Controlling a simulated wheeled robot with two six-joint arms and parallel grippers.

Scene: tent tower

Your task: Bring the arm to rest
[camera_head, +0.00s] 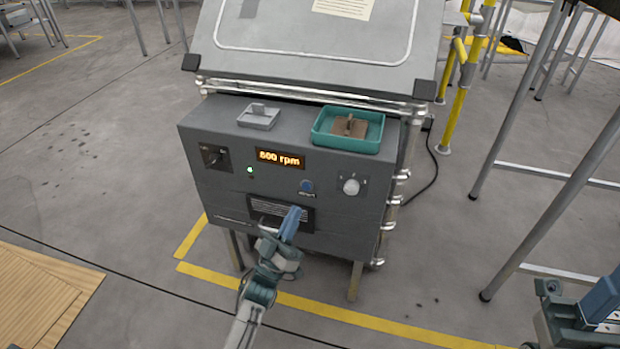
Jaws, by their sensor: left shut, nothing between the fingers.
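My left arm comes up from the bottom of the head view. Its gripper (293,221) is shut and empty, with its blue fingers in front of the dark slotted panel (268,209) low on the grey machine (225,185). I cannot tell whether the fingertips touch the panel. Part of my right arm, with teal and blue parts (603,299), shows at the lower right edge. It is cut off by the frame, and its finger state cannot be made out.
The machine has a lit "600 rpm" display (280,159), a green light, a black switch (213,156), a blue button (307,187) and a white knob (351,187). On top are a teal tray (372,146) holding a brown piece and a small grey tray (258,121). Metal legs stand at right.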

